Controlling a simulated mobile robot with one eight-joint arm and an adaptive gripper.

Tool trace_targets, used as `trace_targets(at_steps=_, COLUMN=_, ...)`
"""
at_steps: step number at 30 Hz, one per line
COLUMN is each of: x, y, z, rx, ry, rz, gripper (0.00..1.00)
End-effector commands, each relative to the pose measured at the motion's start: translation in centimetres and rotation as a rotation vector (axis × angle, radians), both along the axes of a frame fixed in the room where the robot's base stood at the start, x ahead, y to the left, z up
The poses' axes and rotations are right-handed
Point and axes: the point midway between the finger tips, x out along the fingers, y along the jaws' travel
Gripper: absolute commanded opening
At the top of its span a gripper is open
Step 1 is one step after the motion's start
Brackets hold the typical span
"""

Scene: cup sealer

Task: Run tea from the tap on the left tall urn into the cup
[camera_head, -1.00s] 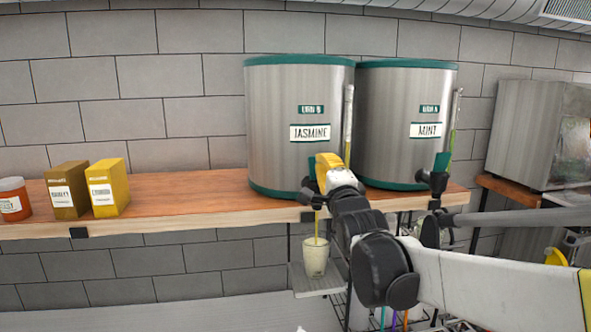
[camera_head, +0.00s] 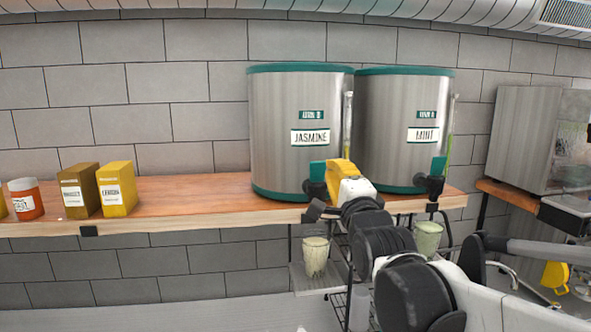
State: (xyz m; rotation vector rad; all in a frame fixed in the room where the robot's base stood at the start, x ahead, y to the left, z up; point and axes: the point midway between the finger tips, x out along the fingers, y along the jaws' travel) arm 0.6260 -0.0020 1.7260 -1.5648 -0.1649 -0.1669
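The left tall urn (camera_head: 300,165) is steel with teal rims and a JASMINE label. Its black tap with a teal handle (camera_head: 318,170) sits low on its front. A clear cup (camera_head: 315,258) with pale green liquid stands upright on a small tray (camera_head: 318,284) below that tap. No stream shows between tap and cup. My gripper (camera_head: 335,184), with a yellow part, is right beside the tap and overlaps it in view. Its fingers are mostly hidden, so I cannot tell whether they touch the handle or are open.
The MINT urn (camera_head: 405,128) with its own tap (camera_head: 432,182) stands to the right. Another cup (camera_head: 427,238) with pale liquid is below it. Two boxes (camera_head: 117,190) and an orange jar (camera_head: 26,200) stand left on the wooden shelf (camera_head: 190,188). The shelf between boxes and urn is clear.

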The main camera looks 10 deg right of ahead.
Motion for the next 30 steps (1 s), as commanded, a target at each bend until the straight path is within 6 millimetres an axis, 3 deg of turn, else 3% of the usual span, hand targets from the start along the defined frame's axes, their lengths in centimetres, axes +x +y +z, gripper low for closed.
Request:
trace_targets(at_steps=3, x=-2.0, y=0.0, z=0.3, rx=0.000, ry=0.000, rz=0.000, gripper=0.00)
trace_targets(at_steps=9, x=-3.7, y=0.0, z=0.7, rx=0.000, ry=0.000, rz=0.000, gripper=0.00)
trace_targets(at_steps=30, x=-4.0, y=0.0, z=0.7, rx=0.000, ry=0.000, rz=0.000, gripper=0.00)
